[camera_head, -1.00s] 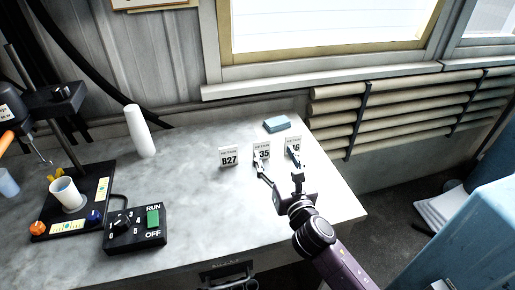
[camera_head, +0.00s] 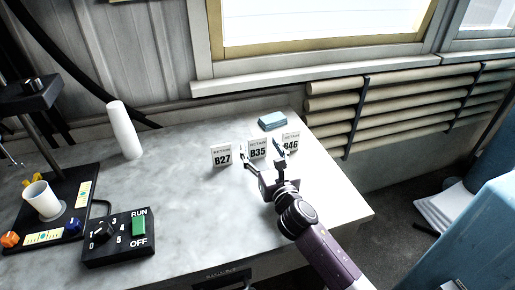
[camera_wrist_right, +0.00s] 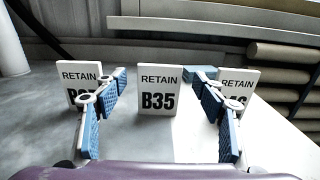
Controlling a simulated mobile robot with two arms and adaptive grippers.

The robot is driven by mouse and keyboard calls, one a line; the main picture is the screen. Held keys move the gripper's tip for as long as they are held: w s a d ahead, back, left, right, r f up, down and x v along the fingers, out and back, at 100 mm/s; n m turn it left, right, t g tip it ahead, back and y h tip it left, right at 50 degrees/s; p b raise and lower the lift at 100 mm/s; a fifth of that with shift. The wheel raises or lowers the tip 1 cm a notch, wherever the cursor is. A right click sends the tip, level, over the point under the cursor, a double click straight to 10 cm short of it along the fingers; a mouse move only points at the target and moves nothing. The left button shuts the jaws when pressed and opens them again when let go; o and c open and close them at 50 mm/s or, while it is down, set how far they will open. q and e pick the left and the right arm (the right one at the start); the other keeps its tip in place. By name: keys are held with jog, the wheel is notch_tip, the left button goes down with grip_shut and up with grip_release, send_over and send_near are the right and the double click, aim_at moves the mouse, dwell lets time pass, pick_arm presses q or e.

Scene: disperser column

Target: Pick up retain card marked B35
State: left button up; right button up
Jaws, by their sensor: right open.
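The white retain card marked B35 (camera_head: 258,149) stands upright on the grey bench, in the middle of a row of three. Card B27 (camera_head: 222,156) stands to its left and card B46 (camera_head: 291,142) to its right. My right gripper (camera_head: 263,160) is open and empty in front of the row. In the right wrist view, card B35 (camera_wrist_right: 158,92) shows whole between the open blue-padded fingers, beyond their tips and apart from them. The fingers partly cover card B27 (camera_wrist_right: 72,76) and card B46 (camera_wrist_right: 243,78). My left gripper is out of view.
A blue block (camera_head: 272,121) lies behind the cards. A white cylinder (camera_head: 124,131) stands at the bench's back left. The control box (camera_head: 119,238) and a stand with a white cup (camera_head: 43,202) occupy the left. The bench is clear between box and cards.

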aim_at(258, 143)
jog(key=shift+x, duration=1.55)
jog(key=c, duration=1.3)
jog(key=shift+o, duration=0.2)
